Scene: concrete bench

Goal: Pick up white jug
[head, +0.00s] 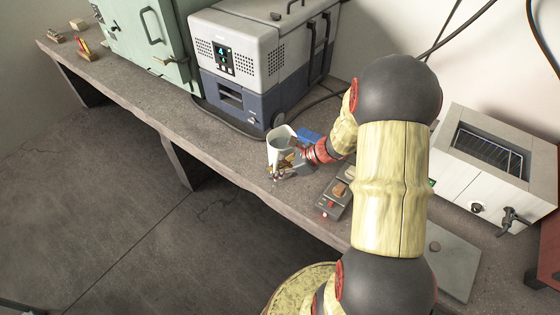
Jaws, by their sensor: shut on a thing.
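The white jug (275,152) stands upright, or nearly so, near the front edge of the concrete bench in the head view. Its open top faces up. My gripper (284,168) is at the right front side of the jug and is shut on it. The fingers cover part of the jug's lower right side. I cannot tell whether the jug's base touches the bench.
A grey and blue machine (265,60) stands behind the jug, with a green cabinet (150,40) to its left. A small blue thing (309,135) and a grey control box (335,198) lie close to my arm. A white bath (490,165) stands at right.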

